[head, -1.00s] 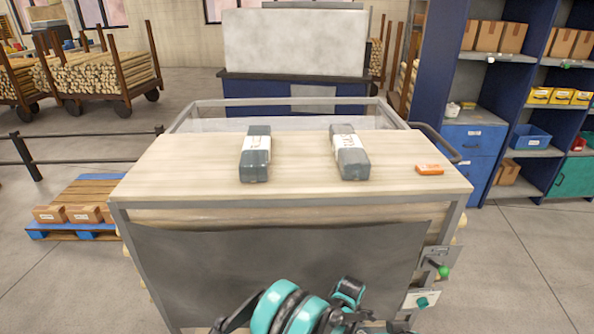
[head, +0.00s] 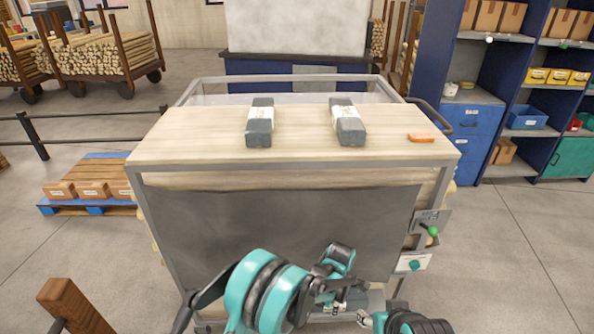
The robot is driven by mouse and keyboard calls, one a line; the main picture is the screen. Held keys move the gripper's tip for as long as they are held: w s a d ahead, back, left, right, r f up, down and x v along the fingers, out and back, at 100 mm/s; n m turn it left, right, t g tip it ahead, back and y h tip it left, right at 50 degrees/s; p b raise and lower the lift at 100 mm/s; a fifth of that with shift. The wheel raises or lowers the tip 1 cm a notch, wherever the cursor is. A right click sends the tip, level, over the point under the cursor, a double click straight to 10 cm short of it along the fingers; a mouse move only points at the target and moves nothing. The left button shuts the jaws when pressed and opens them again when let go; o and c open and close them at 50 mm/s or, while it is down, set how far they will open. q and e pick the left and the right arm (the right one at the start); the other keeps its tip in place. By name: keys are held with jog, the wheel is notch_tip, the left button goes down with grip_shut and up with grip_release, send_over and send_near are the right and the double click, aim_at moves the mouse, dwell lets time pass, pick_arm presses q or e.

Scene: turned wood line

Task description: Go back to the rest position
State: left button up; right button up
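Teal and black parts of my arms show at the bottom of the head view, folded low in front of the table (head: 190,150). One set is at the bottom centre and another is at the bottom edge to its right. I cannot make out the fingertips of either gripper clearly. Two dark grey blocks with white labels, a left one (head: 259,136) and a right one (head: 352,133), lie apart on the wooden tabletop. No arm touches them.
A small orange item (head: 421,137) lies at the tabletop's right. A panel with a green knob (head: 433,230) is on the table's right front. A pallet with boxes (head: 90,205) stands left. A brown wooden post (head: 75,308) is at lower left. Shelves (head: 487,90) stand right.

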pick_arm(q)
jog(key=s+a+r+m+t, duration=0.2)
jog(key=a+r+m, duration=0.2)
jog(key=a+r, duration=0.6)
jog(key=s+a+r+m+t, duration=0.15)
jog(key=a+r+m, duration=0.25)
jog(key=a+r, duration=0.55)
jog(key=s+a+r+m+t, duration=0.1)
jog(key=s+a+r+m, duration=0.2)
jog(key=s, duration=0.4)
jog(key=s+a+r+m+t, duration=0.2)
jog(key=s+a+r+m, duration=0.1)
jog(key=s+a+m, duration=0.2)
jog(key=shift+s+a+r+m, duration=0.15)
jog(key=shift+s+a+m, duration=0.15)
jog(key=shift+s+a, duration=1.1)
jog(key=shift+d, duration=0.1)
